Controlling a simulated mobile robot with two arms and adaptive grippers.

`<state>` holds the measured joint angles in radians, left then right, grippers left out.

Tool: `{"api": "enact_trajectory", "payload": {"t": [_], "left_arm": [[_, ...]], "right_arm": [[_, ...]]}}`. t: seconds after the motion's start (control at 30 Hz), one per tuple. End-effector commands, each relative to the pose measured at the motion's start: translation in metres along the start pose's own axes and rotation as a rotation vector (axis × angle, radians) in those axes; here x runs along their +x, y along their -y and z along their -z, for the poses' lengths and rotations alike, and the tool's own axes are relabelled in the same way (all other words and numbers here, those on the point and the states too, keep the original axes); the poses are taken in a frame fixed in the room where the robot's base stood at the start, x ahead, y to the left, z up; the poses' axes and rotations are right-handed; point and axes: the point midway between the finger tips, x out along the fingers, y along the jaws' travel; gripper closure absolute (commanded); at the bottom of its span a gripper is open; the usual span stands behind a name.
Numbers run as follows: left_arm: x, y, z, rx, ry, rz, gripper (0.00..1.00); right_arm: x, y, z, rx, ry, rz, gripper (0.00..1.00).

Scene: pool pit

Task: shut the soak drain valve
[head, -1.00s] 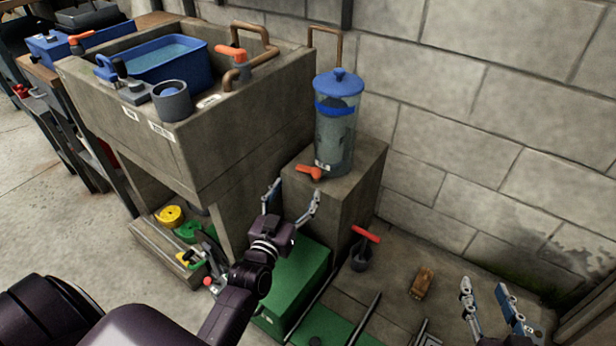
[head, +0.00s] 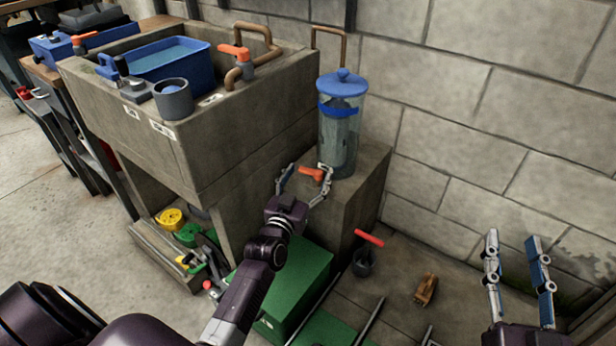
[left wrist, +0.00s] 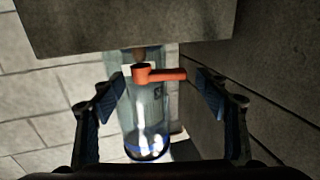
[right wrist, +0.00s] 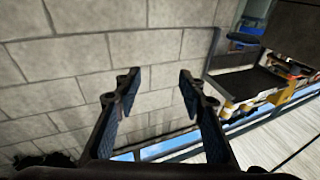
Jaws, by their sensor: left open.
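An orange valve lever (head: 312,173) sits at the foot of a clear cylinder with a blue lid (head: 342,120), on a concrete block (head: 350,200). My left gripper (head: 303,168) is open, with its fingers on either side of this lever. In the left wrist view the lever (left wrist: 165,74) lies crosswise between the open fingers, its free end close to the right finger; I cannot tell if they touch. The labels are too small to read. My right gripper (head: 518,240) is open and empty in front of the wall.
Other orange-red handles show on the sink's pipe (head: 235,51), on a pot-like fitting on the floor (head: 369,238) and at the far left (head: 82,37). The concrete sink (head: 215,130) stands left of my left arm. A green box (head: 300,275) lies below it.

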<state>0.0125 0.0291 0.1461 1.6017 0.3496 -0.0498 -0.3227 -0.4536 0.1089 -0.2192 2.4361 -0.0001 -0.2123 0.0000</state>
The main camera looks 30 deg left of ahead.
Motion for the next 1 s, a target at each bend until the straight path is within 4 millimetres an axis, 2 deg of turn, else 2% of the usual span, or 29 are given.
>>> {"api": "enact_trajectory", "payload": {"t": [0.07,0.43,0.73,1.0], "left_arm": [[0.0,0.0,0.0,0.0,0.0,0.0,0.33],[0.0,0.0,0.0,0.0,0.0,0.0,0.73],[0.002,0.003,0.001,0.007,-0.005,-0.053,0.73],[0.005,0.004,0.001,0.008,-0.008,-0.153,0.73]], "right_arm": [[0.0,0.0,0.0,0.0,0.001,0.0,0.63],[0.0,0.0,0.0,0.0,0.001,0.0,0.63],[-0.001,0.0,0.004,0.001,-0.026,0.0,0.63],[-0.002,0.005,0.042,0.007,-0.202,0.011,0.63]]}}
